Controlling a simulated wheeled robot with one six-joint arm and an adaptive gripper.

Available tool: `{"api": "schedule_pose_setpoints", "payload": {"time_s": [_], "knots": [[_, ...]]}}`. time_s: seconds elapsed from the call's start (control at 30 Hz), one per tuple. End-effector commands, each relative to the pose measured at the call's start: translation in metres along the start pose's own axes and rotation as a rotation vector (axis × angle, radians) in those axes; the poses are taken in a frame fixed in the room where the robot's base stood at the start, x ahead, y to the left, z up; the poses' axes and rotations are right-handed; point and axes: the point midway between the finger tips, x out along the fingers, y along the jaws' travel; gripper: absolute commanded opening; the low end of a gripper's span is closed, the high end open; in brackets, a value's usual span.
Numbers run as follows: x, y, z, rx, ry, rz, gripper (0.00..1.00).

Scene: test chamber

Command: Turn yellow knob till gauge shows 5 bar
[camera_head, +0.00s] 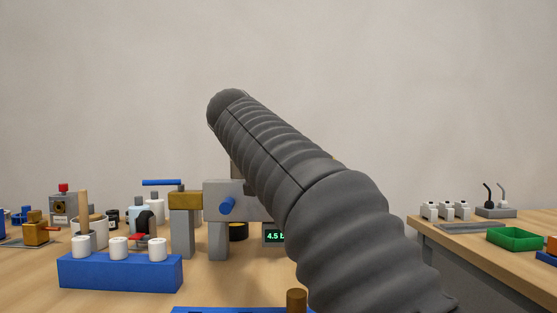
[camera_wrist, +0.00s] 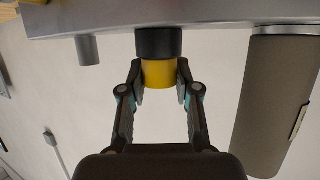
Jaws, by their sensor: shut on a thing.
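The yellow knob (camera_wrist: 158,74) shows in the wrist view below a black collar (camera_wrist: 158,42) on a grey metal body (camera_wrist: 210,15). My gripper (camera_wrist: 160,80) has a finger on each side of the knob and is shut on it. In the head view my arm hides the knob and my gripper. The gauge (camera_head: 274,236) is a small dark display with green digits reading 4.5; my arm covers the rest of its text.
A blue block with white cylinders (camera_head: 120,272) stands at front left. Several devices crowd the left. A second table at right holds a green tray (camera_head: 514,239).

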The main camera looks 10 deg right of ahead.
Motion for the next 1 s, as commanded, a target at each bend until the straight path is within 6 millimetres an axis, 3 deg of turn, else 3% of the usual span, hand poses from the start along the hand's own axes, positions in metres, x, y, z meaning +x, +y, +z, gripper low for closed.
{"api": "schedule_pose_setpoints", "payload": {"time_s": [0.77, 0.8, 0.9, 1.0], "knots": [[0.0012, -0.0005, 0.0017, 0.039, -0.006, 0.098, 0.00], [0.0012, -0.0005, 0.0017, 0.039, -0.006, 0.098, 0.36], [0.0012, -0.0004, 0.0016, 0.038, -0.005, 0.098, 0.58], [0.0010, -0.0002, 0.0012, 0.039, -0.005, 0.098, 0.58]]}}
